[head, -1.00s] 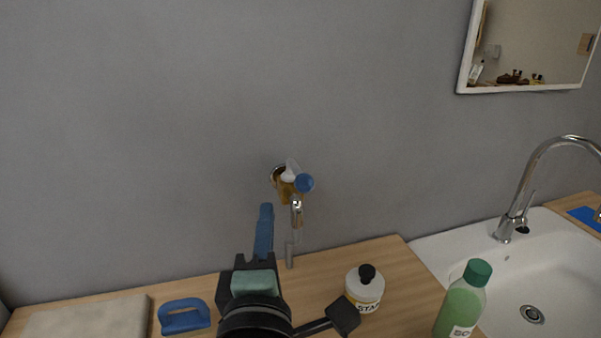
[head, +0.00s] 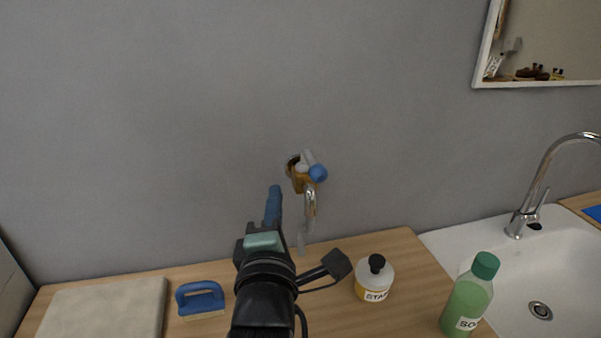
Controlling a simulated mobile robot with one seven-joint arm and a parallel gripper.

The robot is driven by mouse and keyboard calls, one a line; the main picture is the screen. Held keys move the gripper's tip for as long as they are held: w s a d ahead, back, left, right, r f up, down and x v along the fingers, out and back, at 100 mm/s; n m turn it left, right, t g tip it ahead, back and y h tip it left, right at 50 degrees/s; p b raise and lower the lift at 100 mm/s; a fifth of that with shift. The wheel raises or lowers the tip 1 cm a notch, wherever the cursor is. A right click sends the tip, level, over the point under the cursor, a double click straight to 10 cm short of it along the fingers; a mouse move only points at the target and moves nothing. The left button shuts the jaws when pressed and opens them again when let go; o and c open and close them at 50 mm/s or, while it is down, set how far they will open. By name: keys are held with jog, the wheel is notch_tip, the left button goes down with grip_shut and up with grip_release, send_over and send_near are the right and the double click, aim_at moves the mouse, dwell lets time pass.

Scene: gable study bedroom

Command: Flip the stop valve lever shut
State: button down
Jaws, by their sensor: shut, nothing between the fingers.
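The stop valve (head: 300,183) is a brass fitting on the grey wall with a chrome spout pipe below it. Its lever (head: 310,160) is pale and ends in a round blue knob (head: 318,173), which points out from the wall toward the lower right. My gripper (head: 274,190) is shut and empty, with its blue fingers pointing up. The fingertips show a little below and left of the valve, apart from the lever in the picture. How far they are from the wall is hard to tell.
A wooden counter (head: 340,262) runs below the valve. On it are a beige folded cloth (head: 105,308), a blue-handled brush (head: 201,299), a white and yellow bottle (head: 374,280) and a green soap bottle (head: 468,298). A white sink (head: 500,262) with a chrome tap (head: 533,190) is at the right, under a mirror (head: 545,45).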

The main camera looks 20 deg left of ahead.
aim_at(311, 167)
jog(key=w+d+p, duration=0.1)
jog(key=w, duration=0.5)
jog(key=shift+w+d+r, duration=0.3)
jog(key=shift+d+r, duration=0.05)
jog(key=shift+r, duration=0.1)
